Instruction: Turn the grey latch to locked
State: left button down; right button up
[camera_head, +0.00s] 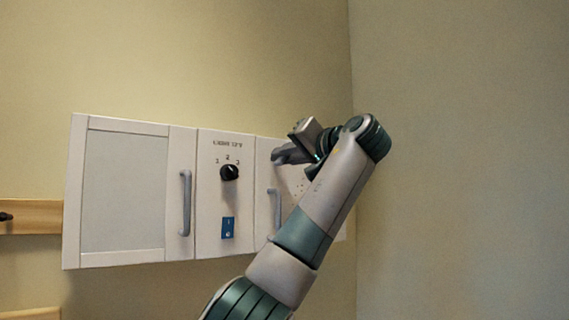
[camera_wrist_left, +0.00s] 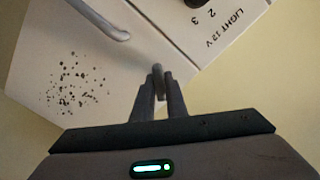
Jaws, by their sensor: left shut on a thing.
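A white wall cabinet hangs on the wall in the head view, and its right-hand door (camera_head: 263,180) carries the grey latch. The latch (camera_wrist_left: 158,70) shows in the left wrist view as a short grey bar near the door's edge, close to the panel with the dial. My left gripper (camera_head: 277,156) is at the upper part of that door; in the wrist view its fingers (camera_wrist_left: 160,84) are shut on the latch. The fingers and arm hide most of the latch in the head view, and I cannot read its setting. My right gripper is not in view.
The middle panel has a black dial (camera_head: 229,172) and a blue switch (camera_head: 228,228). Grey handles stand out on the left door (camera_head: 185,203) and right door (camera_head: 274,210). Small holes (camera_wrist_left: 75,80) dot the right door. A bare wall (camera_head: 460,150) lies to the right.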

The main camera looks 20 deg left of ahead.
pick_arm(q)
jog(key=m+b, duration=0.1)
jog(key=m, duration=0.2)
jog(key=m+b, duration=0.1)
jog(key=m, duration=0.1)
jog(key=shift+f+m, duration=0.2)
jog(key=shift+m, duration=0.2)
jog(key=shift+d+m+b, duration=0.1)
jog(key=shift+m+b, duration=0.75)
jog(key=shift+m, duration=1.35)
jog(key=c, duration=1.8)
grip_release()
jog(key=shift+w, duration=0.1)
jog(key=shift+d, duration=0.1)
